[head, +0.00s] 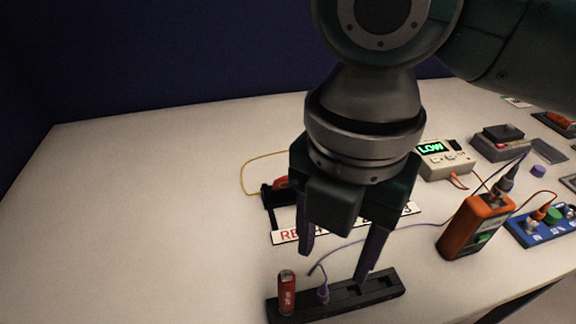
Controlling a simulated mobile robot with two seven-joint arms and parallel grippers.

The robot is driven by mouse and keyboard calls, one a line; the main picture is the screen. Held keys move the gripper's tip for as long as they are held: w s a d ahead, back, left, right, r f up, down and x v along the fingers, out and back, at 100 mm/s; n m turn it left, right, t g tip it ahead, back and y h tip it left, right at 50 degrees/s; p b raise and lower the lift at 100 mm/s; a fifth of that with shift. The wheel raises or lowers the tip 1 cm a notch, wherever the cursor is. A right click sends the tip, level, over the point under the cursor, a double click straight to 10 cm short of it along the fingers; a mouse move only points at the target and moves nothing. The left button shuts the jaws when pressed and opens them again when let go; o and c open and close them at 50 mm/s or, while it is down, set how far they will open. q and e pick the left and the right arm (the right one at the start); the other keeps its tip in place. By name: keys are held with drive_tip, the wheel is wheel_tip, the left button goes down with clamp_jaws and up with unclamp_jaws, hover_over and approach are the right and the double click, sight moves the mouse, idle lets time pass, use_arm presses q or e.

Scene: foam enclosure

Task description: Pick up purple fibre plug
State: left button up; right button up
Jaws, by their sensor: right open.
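The purple fibre plug (323,293) stands upright in a slot of a long black holder (380,294) at the front of the table, just right of a red cylinder. A thin purple cable rises near it and runs right toward an orange device. My right gripper (333,266) points down over the holder, open, with nothing seen between its fingers. Its left finger is above and left of the plug, and its right finger overlaps the holder to the right. I cannot tell whether that finger touches the holder. My left gripper is not in view.
The red cylinder (287,292) stands at the holder's left end. The orange device (475,226) with a dark plug on top stands to the right, near a blue panel (540,232). A meter reading LOW (444,158) and a small purple cap (538,171) are behind. The table's left is clear.

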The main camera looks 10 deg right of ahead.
sight(325, 285)
wheel_tip(325, 285, down, 9)
drive_tip(key=shift+w+f+b, duration=0.1)
drive_tip(key=shift+w+b, duration=0.05)
drive_tip(key=shift+b, duration=0.25)
clamp_jaws()
idle(0.5)
